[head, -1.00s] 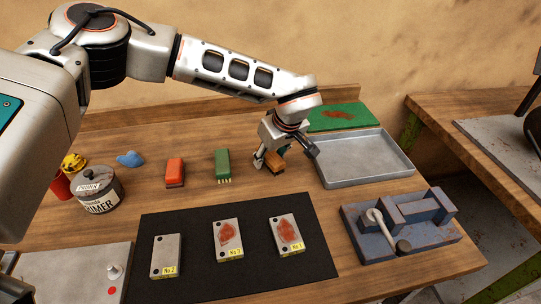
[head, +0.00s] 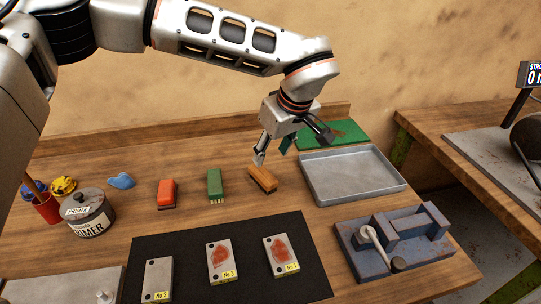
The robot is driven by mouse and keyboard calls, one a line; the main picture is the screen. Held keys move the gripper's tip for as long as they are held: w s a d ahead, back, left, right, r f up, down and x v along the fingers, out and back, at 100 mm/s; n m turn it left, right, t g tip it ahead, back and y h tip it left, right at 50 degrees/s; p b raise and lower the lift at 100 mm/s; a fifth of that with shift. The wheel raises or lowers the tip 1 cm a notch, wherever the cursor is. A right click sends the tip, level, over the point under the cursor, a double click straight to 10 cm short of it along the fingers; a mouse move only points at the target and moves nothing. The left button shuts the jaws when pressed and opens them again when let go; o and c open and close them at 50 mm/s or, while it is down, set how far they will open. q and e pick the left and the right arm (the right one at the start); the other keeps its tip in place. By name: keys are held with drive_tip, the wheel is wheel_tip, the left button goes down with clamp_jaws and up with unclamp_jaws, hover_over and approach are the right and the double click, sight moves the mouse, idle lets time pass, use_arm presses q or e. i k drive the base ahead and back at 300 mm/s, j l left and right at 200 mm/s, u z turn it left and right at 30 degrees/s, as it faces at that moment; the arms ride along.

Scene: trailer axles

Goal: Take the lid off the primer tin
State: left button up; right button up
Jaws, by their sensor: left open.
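The primer tin (head: 94,222) is a dark grey tin with a white label, standing upright at the left of the wooden bench. Its lid (head: 83,203) is on top, with a knob and a small label. My left gripper (head: 273,157) is open and empty, above and just behind an orange-brown brush block (head: 262,179), well to the right of the tin. The gripper and the block look apart. My right gripper is not in view.
Red (head: 166,193) and green (head: 215,185) brushes stand between tin and gripper. A red cup (head: 46,208) is beside the tin. A black mat (head: 190,278) holds several metal plates. A metal tray (head: 352,176), green mat (head: 345,136) and blue fixture (head: 395,242) are at right.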

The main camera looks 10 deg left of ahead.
sight(83, 203)
drive_tip(key=k+l, duration=0.3)
drive_tip(key=k, duration=0.15)
drive_tip(key=k+l, duration=0.3)
drive_tip(key=k, duration=0.2)
